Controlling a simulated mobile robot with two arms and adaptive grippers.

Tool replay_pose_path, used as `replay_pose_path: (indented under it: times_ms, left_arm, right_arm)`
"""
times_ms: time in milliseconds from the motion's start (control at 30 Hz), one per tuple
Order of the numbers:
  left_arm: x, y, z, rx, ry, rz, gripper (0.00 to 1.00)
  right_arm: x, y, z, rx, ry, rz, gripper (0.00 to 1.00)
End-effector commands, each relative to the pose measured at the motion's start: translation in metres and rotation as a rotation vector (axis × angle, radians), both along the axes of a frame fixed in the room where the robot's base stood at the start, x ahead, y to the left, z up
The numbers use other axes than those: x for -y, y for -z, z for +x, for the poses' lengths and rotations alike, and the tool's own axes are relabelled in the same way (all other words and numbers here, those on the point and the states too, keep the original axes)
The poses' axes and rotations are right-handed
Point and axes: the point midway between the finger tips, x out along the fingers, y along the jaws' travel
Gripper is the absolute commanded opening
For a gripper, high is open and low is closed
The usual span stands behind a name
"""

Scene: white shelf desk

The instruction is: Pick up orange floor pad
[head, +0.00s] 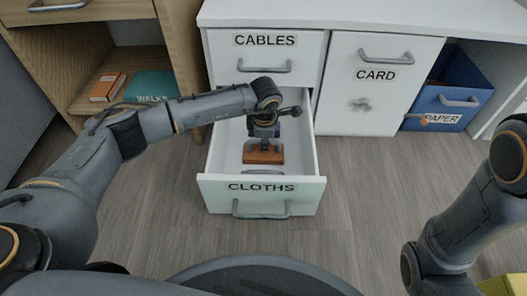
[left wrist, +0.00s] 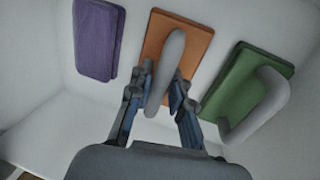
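The orange floor pad (head: 263,154) lies in the open white drawer labelled CLOTHS (head: 222,152). In the left wrist view the orange pad (left wrist: 192,42) has an upright grey handle (left wrist: 164,78). My left gripper (left wrist: 161,84) reaches down over it, with one finger on each side of the handle. In the head view the left gripper (head: 264,140) hides part of the pad. My right arm shows at the right, but its gripper is out of view.
The CABLES drawer (head: 265,54) is shut above; the CARD door (head: 350,100) and blue PAPER drawer (head: 440,100) stand right. Drawer walls are close.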

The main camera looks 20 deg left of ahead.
Motion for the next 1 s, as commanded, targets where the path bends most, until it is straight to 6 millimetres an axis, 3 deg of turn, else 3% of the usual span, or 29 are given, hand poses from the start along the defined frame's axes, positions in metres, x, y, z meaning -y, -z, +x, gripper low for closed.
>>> replay_pose_path:
  times_ms: [367,533,1000]
  left_arm:
    - [0.0,-0.001,0.0,0.0,0.0,0.0,0.0]
    - [0.0,-0.01,0.0,0.001,0.0,-0.001,0.0]
    - [0.0,-0.092,0.0,0.002,-0.001,0.0,0.0]
  right_arm:
    - [0.0,0.0,0.0,0.0,0.0,0.0,0.4]
    - [0.0,-0.008,0.0,0.0,0.001,0.0,0.4]
    - [0.0,-0.072,0.0,0.002,0.001,0.0,0.4]
